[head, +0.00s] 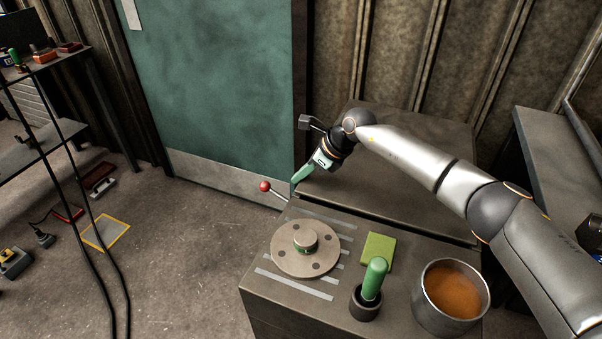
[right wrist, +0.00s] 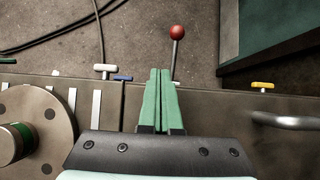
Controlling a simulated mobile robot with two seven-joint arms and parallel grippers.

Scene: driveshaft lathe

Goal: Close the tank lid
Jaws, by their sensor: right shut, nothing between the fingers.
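A broad dark panel (head: 420,145), which looks like the tank lid, lies behind the slotted top of the dark cabinet (head: 262,288). A dark seam runs between them; I cannot tell how far open the panel is. My right gripper (head: 297,180) reaches over the cabinet's left edge, with its green fingers pointing down and left. In the right wrist view its fingers (right wrist: 159,75) are together with nothing between them. A lever with a red ball (head: 265,186) stands just left of the fingertips; the ball also shows in the right wrist view (right wrist: 177,32). My left gripper is out of view.
A round flange (head: 290,262), a green pad (head: 378,250), a green-handled tool (head: 374,280) in a dark cup and a pot of orange liquid (head: 452,291) stand on the cabinet. A metal handle (right wrist: 287,121) shows at right.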

